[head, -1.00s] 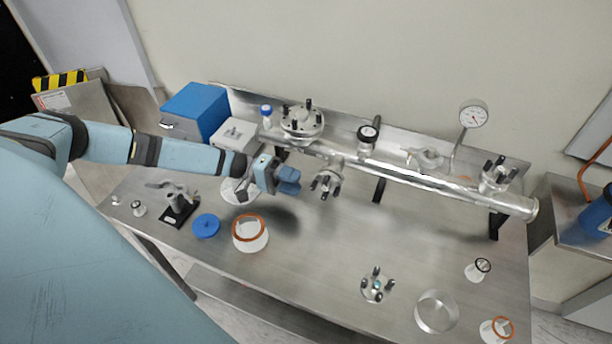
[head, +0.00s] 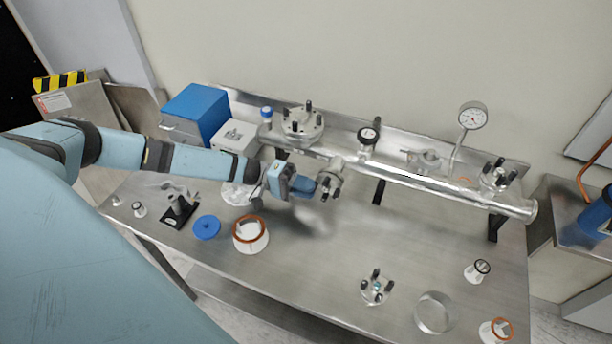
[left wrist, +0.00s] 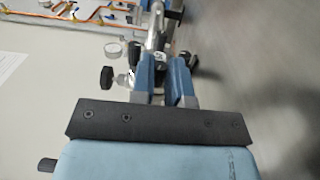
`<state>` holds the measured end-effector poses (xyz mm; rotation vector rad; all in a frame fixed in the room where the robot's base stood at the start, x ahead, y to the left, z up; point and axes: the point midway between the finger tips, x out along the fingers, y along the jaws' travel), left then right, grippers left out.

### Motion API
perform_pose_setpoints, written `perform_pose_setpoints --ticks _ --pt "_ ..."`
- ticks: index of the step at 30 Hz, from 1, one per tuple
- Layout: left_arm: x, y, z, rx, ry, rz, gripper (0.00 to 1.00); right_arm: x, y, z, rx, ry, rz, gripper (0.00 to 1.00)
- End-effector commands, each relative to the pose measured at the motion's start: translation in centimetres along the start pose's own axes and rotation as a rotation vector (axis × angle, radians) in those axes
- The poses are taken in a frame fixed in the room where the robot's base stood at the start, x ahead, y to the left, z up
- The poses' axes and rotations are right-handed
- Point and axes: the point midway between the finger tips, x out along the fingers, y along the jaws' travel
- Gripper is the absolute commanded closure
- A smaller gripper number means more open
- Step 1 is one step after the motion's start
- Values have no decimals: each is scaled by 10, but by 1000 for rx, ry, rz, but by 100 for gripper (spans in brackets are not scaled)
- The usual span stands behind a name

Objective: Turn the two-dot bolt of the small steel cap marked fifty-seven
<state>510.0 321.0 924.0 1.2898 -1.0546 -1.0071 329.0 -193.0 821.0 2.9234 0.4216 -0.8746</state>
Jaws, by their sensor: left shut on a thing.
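A small steel cap (head: 331,180) with dark bolts sits on the front port of the long steel pipe (head: 420,183). Its number and the dots on its bolts are too small to read. My left gripper (head: 312,187) is at the left side of this cap. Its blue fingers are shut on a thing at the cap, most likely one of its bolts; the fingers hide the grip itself. My right gripper is not in view.
Other bolted caps are on the pipe's left top (head: 302,124) and right end (head: 494,175); a loose one (head: 376,286) lies on the bench. A gauge (head: 473,115) stands behind. A blue disc (head: 206,227) and an orange-ringed white part (head: 250,235) lie front left.

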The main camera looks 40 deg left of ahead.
Motion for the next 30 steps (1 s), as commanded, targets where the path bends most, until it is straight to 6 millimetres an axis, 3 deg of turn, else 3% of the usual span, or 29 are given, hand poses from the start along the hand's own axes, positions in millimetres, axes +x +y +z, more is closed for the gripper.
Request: perform_pose_setpoints --ticks 6,13,14,17,26,30 --pt "0 -4 0 0 1 120 100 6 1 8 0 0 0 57" --pt "0 -2 0 0 0 121 100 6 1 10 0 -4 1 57" --pt "0 -2 0 0 0 121 83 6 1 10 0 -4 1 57" --pt "0 -2 0 0 0 121 60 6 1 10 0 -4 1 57" --pt "-1 -3 0 0 1 120 59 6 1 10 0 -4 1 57" --pt "-16 -6 0 1 2 118 59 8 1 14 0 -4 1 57"
